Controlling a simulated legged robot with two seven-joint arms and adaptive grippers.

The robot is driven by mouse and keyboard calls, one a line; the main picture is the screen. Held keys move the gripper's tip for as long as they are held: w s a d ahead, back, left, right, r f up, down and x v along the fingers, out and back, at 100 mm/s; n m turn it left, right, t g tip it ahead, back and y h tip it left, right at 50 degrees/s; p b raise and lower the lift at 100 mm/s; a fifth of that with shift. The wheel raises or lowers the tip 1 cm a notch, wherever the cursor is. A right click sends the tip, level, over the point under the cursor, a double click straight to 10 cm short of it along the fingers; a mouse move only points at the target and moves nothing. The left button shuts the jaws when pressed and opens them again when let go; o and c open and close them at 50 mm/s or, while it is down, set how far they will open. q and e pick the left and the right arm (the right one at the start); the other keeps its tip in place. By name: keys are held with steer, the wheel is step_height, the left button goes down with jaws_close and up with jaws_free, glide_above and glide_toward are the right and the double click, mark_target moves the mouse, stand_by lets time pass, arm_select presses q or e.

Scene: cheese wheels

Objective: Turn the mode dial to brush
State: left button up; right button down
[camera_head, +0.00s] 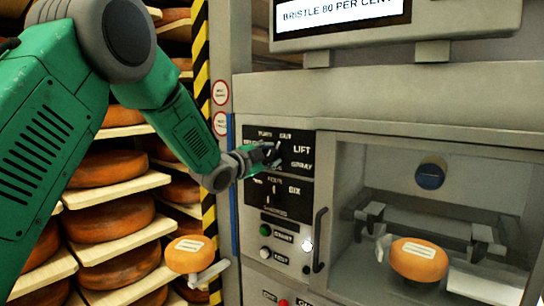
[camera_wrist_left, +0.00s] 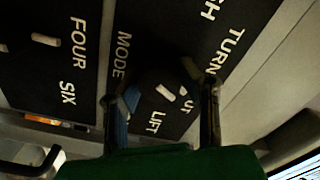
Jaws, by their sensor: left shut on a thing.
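The mode dial (camera_wrist_left: 166,92) is a dark knob with a white pointer mark, on a black panel (camera_head: 252,140) at the machine's left side. In the head view its pointer slants up and right, roughly toward the word OUT. TURN, OUT, LIFT and SPRAY are readable around it; the word at left is mostly unreadable. My left gripper (camera_head: 268,158) is at the dial, and in the left wrist view its two fingers (camera_wrist_left: 160,110) stand on either side of the knob, shut on it. The fingers and shadow hide part of the knob. My right gripper is not in view.
A second dial (camera_head: 269,192) sits just below. Under it are a green button (camera_head: 265,229), a white button (camera_head: 265,254) and a vertical door handle (camera_head: 319,240). A labelled cheese (camera_head: 418,262) is inside the cabinet. Shelves of cheese wheels (camera_head: 112,222) stand at left.

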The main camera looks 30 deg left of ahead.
arm_select(q)
steer(key=n, duration=0.4)
steer(key=shift+s+f+n+p, duration=0.1)
steer(key=shift+f+n+p, duration=0.2)
steer(key=shift+f+n, duration=0.1)
steer(key=n, duration=0.4)
steer(key=shift+a+n, duration=0.1)
steer(key=shift+n, duration=0.2)
steer(key=n, duration=0.4)
steer(key=shift+f+n+b, duration=0.1)
steer(key=shift+n+b, duration=0.2)
steer(key=shift+n, duration=2.2)
steer(key=o, duration=1)
steer(key=shift+o, duration=0.6)
steer(key=shift+a, duration=0.2)
steer(key=shift+r, duration=0.2)
